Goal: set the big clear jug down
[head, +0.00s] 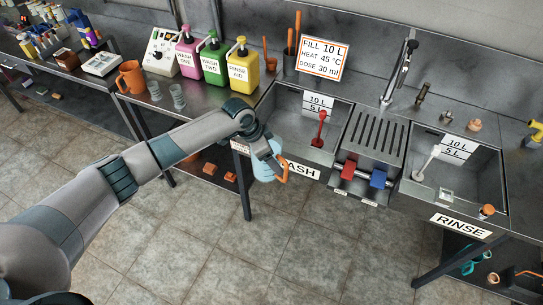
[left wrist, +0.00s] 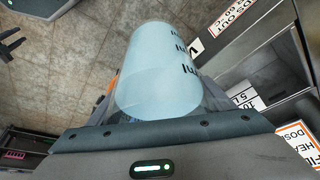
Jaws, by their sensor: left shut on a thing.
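The big clear jug (head: 264,171) is in my left gripper (head: 262,147), in front of the wash sink's front edge and above the floor. It looks pale blue and has an orange handle on its right side. In the left wrist view the jug (left wrist: 157,75) fills the middle, with dark markings on its wall. My left gripper is shut on it; the fingertips are partly hidden. From these views I cannot tell how full it is.
The wash sink (head: 286,128) holds a red tool, and the rinse sink (head: 440,195) a white one. A ribbed drainer (head: 378,140) lies between them. The left counter carries an orange jug (head: 131,77), two small clear cups and pump bottles (head: 243,70). Bare counter shows near its front edge.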

